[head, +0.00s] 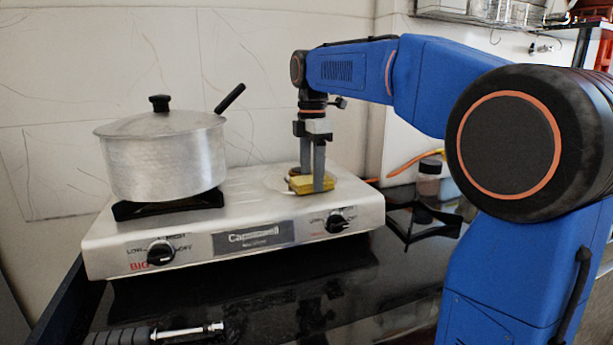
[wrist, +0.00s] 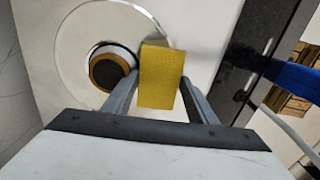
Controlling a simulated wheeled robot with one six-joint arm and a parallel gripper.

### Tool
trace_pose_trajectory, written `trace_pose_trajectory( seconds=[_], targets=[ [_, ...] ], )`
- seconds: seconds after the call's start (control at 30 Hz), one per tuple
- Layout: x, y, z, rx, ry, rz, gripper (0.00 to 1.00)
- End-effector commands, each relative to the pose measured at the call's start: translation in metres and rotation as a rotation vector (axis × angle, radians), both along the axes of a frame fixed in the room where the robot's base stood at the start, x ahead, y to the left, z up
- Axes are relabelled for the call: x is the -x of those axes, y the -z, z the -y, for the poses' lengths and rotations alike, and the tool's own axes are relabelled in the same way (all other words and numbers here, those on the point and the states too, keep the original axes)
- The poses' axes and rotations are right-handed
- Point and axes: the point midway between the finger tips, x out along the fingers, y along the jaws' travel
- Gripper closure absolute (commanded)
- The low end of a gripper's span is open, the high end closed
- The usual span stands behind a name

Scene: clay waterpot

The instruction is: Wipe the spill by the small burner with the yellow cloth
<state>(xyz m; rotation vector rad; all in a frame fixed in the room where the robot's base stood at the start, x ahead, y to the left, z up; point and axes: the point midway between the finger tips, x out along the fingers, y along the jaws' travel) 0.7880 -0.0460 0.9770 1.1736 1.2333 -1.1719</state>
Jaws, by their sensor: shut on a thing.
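The yellow cloth (head: 303,185) is a small folded block on the right side of the steel stove top. My gripper (head: 312,187) points down and is shut on it. In the wrist view the cloth (wrist: 161,77) sits between the two fingers (wrist: 158,97). The small burner (wrist: 108,71) shows beside it as a brass and black round in a pale circular recess. The cloth overlaps the edge of that recess. I cannot make out the spill in either view; the cloth and fingers may cover it.
A lidded aluminium pot (head: 165,150) stands on the big burner at the left, its handle rising toward my arm. Two knobs, one (head: 336,221) at the right, face the front. A black stand (head: 425,222) and a jar (head: 429,180) are right of the stove. A screwdriver-like tool (head: 155,334) lies in front.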

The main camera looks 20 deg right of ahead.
Motion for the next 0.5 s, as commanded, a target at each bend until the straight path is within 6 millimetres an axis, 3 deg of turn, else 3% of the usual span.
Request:
trace_pose_trajectory(
  seconds=[0.5],
  targets=[
    [-0.002, 0.001, 0.037, 0.003, 0.004, 0.003, 0.66]
  ],
)
